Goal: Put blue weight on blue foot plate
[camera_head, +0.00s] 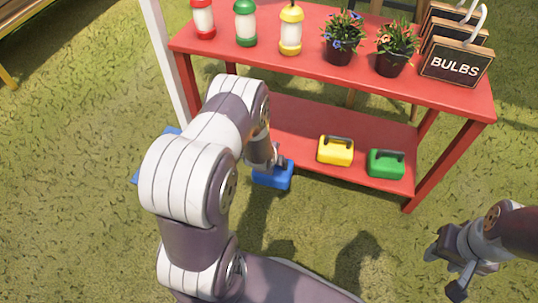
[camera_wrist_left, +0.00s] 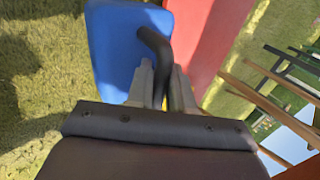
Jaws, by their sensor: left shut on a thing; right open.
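The blue weight (camera_head: 273,178) has a dark handle and hangs at the front edge of the red table's lower shelf. My left gripper (camera_head: 279,163) is shut on that handle. In the left wrist view, the blue body (camera_wrist_left: 115,40) and the black handle (camera_wrist_left: 153,42) show, with the handle between the fingers (camera_wrist_left: 160,78). The blue foot plate (camera_head: 139,173) lies on the grass at the left, mostly hidden behind my left arm. My right gripper (camera_head: 449,268) is open and empty over the grass at the lower right.
A yellow weight (camera_head: 336,151) and a green weight (camera_head: 386,164) stand on the lower shelf (camera_head: 300,122). Lanterns, flower pots and a BULBS sign (camera_head: 456,66) stand on the tabletop. A white post (camera_head: 166,65) rises at the table's left. Grass in front is open.

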